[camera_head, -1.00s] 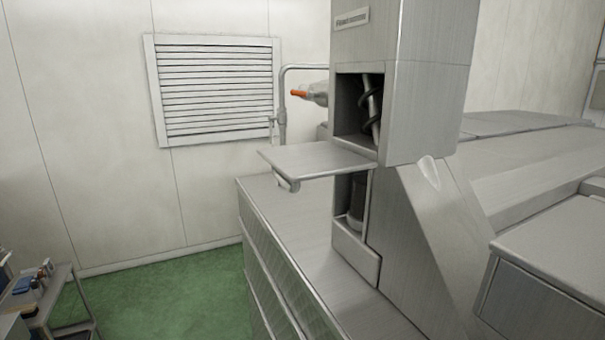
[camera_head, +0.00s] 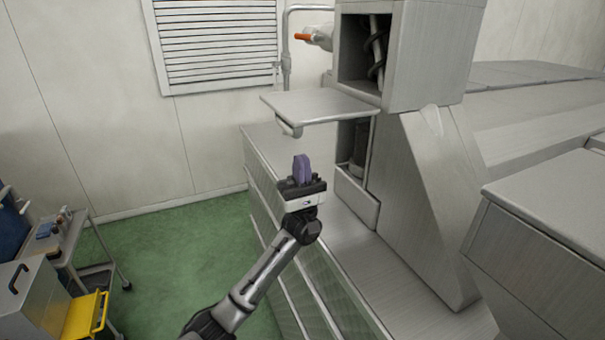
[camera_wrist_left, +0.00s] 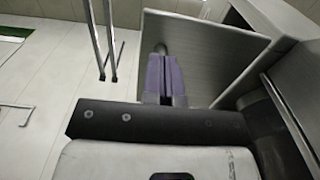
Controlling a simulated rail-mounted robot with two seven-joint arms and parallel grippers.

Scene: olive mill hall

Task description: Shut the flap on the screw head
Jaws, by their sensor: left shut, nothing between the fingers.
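The flap (camera_head: 318,105) is a flat grey metal plate, hinged at the lower edge of the opening in the screw head (camera_head: 423,55). It stands out level to the left, so the opening is uncovered and a dark screw (camera_head: 376,45) shows inside. My left gripper (camera_head: 302,160) points up just below the flap's outer part, with its purple fingers closed together and empty. In the left wrist view the flap's underside (camera_wrist_left: 210,55) fills the upper middle, behind the fingers (camera_wrist_left: 164,75). I cannot tell whether the fingertips touch it. My right gripper does not show.
A grey machine bench (camera_head: 262,150) runs below the flap. A pipe (camera_head: 287,60) and an orange-tipped handle (camera_head: 303,37) stand behind it. A cart (camera_head: 65,240) and a yellow step (camera_head: 88,315) are at lower left. The green floor between is clear.

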